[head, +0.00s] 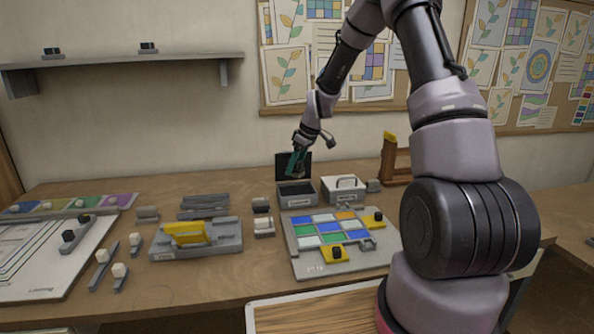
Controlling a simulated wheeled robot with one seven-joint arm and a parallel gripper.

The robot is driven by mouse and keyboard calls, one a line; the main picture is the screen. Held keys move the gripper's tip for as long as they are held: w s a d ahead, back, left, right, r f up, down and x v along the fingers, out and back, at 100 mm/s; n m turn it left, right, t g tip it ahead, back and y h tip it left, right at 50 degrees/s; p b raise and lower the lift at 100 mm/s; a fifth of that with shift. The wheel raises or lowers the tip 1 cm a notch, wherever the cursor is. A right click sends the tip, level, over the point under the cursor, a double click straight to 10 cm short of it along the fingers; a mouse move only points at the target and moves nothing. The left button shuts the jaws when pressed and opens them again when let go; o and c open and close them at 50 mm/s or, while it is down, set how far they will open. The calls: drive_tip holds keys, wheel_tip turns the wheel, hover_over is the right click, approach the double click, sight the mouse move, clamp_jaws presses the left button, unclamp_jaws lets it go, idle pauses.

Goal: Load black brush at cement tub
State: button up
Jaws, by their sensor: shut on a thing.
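My gripper (296,166) is at the back middle of the table, pointing down over an open grey tub (297,203). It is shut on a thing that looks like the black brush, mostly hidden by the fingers. The open tub has a dark inside and a raised black panel behind it. A second grey tub (342,196) with a pale handled top stands just right of it. Their labels are too small to read, so I cannot tell which is the cement tub. I cannot tell whether the held thing touches the tub's inside.
A panel of coloured tiles (315,268) with yellow-and-black pieces lies in front of the tubs. A grey holder (196,249) with a yellow block stands left. White-knobbed pieces (103,256) and a white board (40,250) lie farther left. A wooden stand (395,165) is at right.

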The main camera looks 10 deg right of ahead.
sight(293, 191)
drive_tip(key=shift+w+d+f, duration=0.2)
drive_tip(key=shift+w+d, duration=0.1)
drive_tip(key=shift+w, duration=0.05)
drive_tip(key=shift+f, duration=2.75)
drive_tip(key=shift+f, duration=0.6)
drive_tip(key=shift+r, duration=3.55)
